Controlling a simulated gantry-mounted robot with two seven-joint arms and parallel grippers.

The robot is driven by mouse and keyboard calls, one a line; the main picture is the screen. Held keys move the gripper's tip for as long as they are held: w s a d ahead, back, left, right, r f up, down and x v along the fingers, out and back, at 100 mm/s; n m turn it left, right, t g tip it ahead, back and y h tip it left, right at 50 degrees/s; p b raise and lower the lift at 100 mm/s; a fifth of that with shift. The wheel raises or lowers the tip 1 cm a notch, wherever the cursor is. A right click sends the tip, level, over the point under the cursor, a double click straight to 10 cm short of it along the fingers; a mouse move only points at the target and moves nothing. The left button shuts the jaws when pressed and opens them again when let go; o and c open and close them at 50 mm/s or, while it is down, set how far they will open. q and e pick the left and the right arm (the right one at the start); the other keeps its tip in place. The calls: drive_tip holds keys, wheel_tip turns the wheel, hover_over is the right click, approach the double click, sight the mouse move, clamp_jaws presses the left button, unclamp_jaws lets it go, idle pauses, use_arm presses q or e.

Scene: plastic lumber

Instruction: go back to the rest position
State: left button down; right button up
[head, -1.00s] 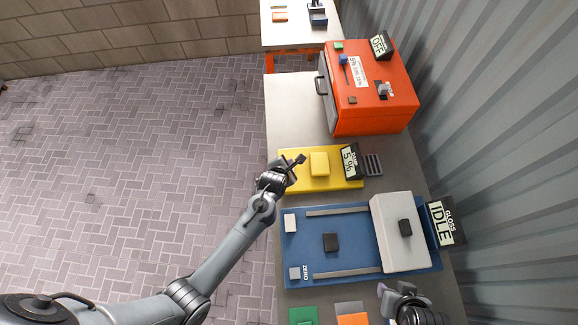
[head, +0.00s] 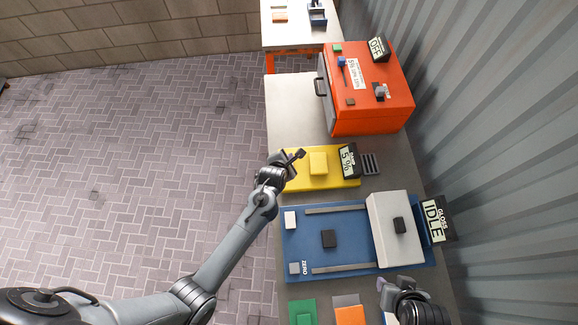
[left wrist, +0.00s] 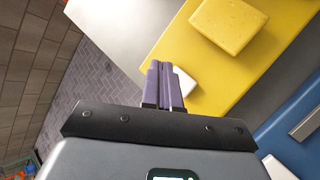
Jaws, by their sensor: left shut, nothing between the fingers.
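My left gripper (head: 300,154) is shut and empty above the left edge of the yellow device (head: 295,181). In the left wrist view its two purple-grey fingers (left wrist: 164,85) are pressed together, with a white piece partly hidden behind them. The yellow device (left wrist: 190,55) and its raised yellow block (left wrist: 230,24) show ahead of the fingers. My right gripper (head: 388,287) shows only partly at the bottom right, beside the blue device (head: 345,260); its finger opening is unclear.
The blue device carries a grey block (head: 393,230) and a display reading IDLE (head: 436,220). An orange-red oven-like box (head: 370,110) stands farther back. Green (head: 303,312) and orange (head: 349,315) pieces lie at the front. Open brick floor (head: 130,170) is on the left; a corrugated wall (head: 500,120) is on the right.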

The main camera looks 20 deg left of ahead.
use_arm(q)
drive_tip(key=shift+s+f, duration=0.25)
drive_tip(key=shift+s, duration=0.15)
drive_tip(key=s+a+r+m+g+p, duration=0.1)
drive_tip(key=s+a+p, duration=0.2)
drive_tip(key=s, duration=0.4)
drive_tip(key=s+a+m+g+p, duration=0.1)
drive_tip(key=s+a+p, duration=0.15)
drive_tip(key=s, duration=0.45)
drive_tip(key=s+r+m+g+p, duration=0.1)
drive_tip(key=s+r+m, duration=0.5)
drive_tip(key=r+m, duration=0.4)
drive_tip(key=s+r+m+g+p, duration=0.2)
drive_tip(key=s+r+m, duration=0.5)
drive_tip(key=m, duration=1)
wheel_tip(320, 180, up, 4)
drive_tip(key=shift+s+f+g+h, duration=0.25)
drive_tip(key=shift+s+g+h, duration=0.05)
